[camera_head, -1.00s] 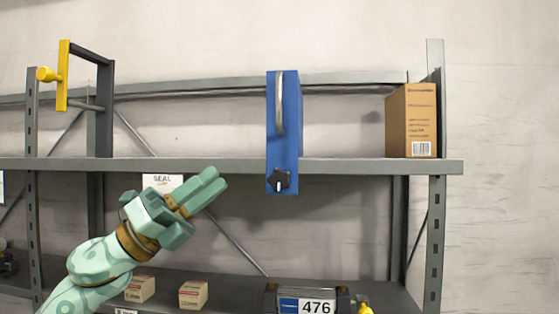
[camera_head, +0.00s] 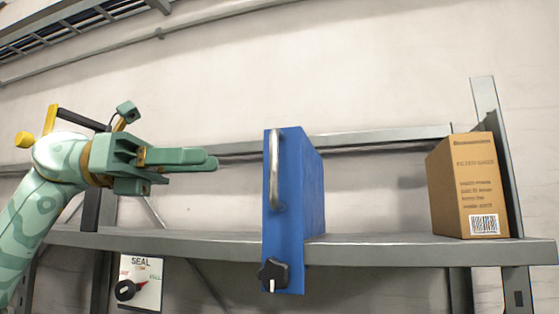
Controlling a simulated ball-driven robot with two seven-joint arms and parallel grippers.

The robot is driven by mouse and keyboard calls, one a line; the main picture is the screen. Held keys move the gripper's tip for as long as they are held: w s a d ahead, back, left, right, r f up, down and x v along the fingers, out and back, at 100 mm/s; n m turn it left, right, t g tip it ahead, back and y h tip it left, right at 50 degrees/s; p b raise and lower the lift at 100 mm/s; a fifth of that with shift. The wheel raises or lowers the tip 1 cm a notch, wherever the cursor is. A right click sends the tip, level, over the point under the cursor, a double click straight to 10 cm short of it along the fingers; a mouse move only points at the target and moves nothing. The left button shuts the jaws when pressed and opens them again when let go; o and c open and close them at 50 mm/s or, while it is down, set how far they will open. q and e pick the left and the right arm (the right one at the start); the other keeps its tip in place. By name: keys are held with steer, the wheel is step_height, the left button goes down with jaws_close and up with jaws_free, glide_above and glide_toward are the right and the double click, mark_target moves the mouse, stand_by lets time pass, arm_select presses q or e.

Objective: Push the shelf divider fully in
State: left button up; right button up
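The shelf divider appears to be the tall blue panel (camera_head: 312,190) with a silver handle (camera_head: 275,170) on its front edge and a black knob (camera_head: 273,274) at its foot. It stands upright on the grey shelf (camera_head: 385,252), and its lower front hangs over the shelf's front edge. My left gripper (camera_head: 214,161) is left of the divider at handle height, its fingers pointing right. The fingers lie together and look shut, with nothing between them. A clear gap separates the fingertips from the handle. My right gripper is not in view.
A cardboard box (camera_head: 467,187) stands on the shelf at the right, beside a grey upright. A yellow and black frame (camera_head: 46,124) is partly hidden behind my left arm. A SEAL panel (camera_head: 140,283) with a black knob is below the shelf. The shelf between divider and box is clear.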

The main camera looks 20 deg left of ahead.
mark_target(274, 201)
arm_select(q)
steer(key=d, duration=0.3)
steer(key=w+d, duration=0.1)
steer(key=d, duration=0.3)
steer(key=w+d+p, duration=0.1)
steer(key=d, duration=0.2)
steer(key=shift+d, duration=0.35)
jaws_close()
